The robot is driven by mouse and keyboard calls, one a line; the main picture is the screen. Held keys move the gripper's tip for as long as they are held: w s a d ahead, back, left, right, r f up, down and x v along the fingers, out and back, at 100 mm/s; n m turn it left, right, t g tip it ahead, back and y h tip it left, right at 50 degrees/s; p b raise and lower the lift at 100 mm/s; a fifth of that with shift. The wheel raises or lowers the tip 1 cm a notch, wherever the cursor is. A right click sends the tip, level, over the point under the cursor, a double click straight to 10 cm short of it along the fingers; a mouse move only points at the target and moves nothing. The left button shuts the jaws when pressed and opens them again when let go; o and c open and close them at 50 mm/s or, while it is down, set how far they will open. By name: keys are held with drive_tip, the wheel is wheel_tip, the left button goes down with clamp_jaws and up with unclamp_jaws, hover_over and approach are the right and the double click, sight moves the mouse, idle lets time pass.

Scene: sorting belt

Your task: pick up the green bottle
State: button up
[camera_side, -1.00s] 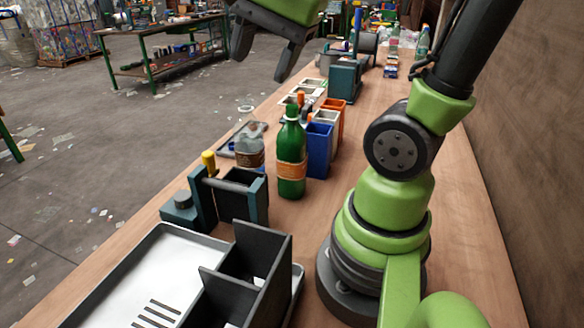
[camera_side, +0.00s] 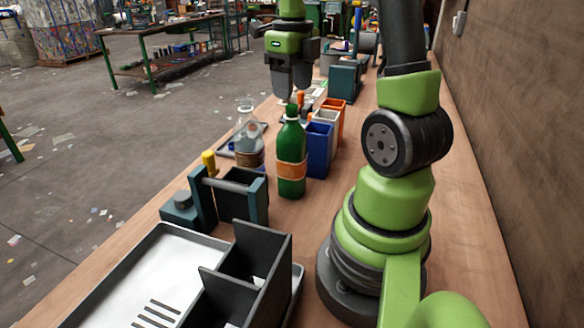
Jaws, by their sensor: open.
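The green bottle (camera_side: 291,150) stands upright on the wooden bench, with an orange label around its middle and a green cap. My gripper (camera_side: 291,92) hangs pointing down, just above or behind the bottle's cap in the picture. Its fingers are open and hold nothing that I can see. The side view does not show clearly how far the fingertips are from the cap.
A clear bottle (camera_side: 248,135) stands just left of the green bottle. Blue bin (camera_side: 319,150) and orange bin (camera_side: 336,110) stand close on its right. A dark teal holder (camera_side: 230,195) and a metal tray (camera_side: 150,275) with black dividers lie in front.

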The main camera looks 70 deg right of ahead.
sight(291, 106)
drive_tip(key=shift+w+f, duration=0.1)
drive_tip(key=shift+f, duration=2.65)
clamp_jaws()
